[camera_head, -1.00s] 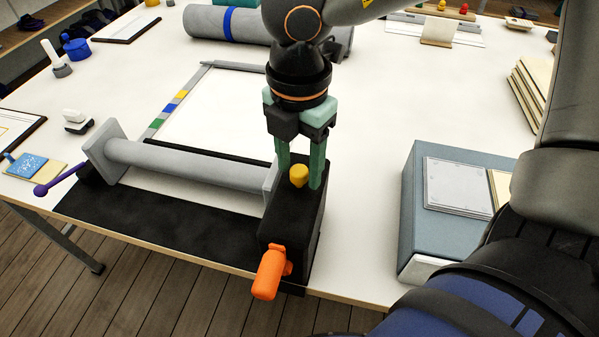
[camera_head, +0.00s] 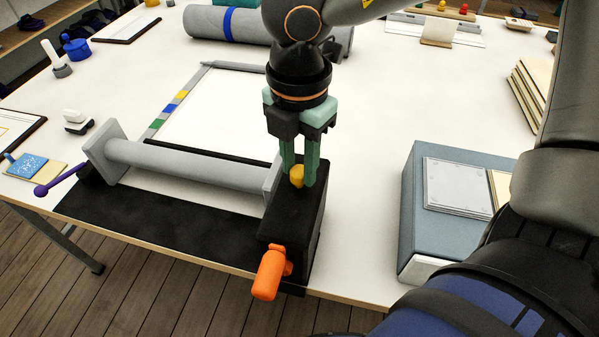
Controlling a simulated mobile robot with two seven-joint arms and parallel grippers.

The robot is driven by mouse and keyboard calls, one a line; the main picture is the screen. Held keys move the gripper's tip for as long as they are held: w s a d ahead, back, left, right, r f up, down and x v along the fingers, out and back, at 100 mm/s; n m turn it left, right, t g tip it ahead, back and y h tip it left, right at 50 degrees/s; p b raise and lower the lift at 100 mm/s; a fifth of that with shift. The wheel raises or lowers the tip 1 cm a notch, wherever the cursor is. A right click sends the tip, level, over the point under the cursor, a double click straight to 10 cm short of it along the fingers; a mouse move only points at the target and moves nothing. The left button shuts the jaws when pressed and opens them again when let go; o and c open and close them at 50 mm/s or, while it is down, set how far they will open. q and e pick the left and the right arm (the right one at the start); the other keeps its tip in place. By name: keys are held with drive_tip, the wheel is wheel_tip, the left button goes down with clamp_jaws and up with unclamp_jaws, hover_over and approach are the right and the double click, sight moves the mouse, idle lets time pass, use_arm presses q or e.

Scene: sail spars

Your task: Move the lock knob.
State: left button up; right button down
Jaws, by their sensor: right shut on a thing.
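The yellow lock knob (camera_head: 296,176) stands on top of a black block (camera_head: 291,222) at the right end of a grey roller (camera_head: 190,165). My right gripper (camera_head: 299,178) points down over the block, with its green fingers closed on the yellow knob, which is partly hidden by them. An orange handle (camera_head: 268,276) sticks out of the front of the block. My left gripper is not in view.
A blue-grey box (camera_head: 420,200) stands to the right, with clear white table (camera_head: 358,225) between it and the block. A purple-tipped lever (camera_head: 62,180) sticks out at the roller's left end. A grey rolled bundle (camera_head: 262,27) lies behind.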

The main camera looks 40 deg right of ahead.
drive_tip(key=shift+r, duration=0.65)
drive_tip(key=c, duration=0.5)
unclamp_jaws()
wheel_tip(320, 180, up, 12)
drive_tip(key=shift+r, duration=0.25)
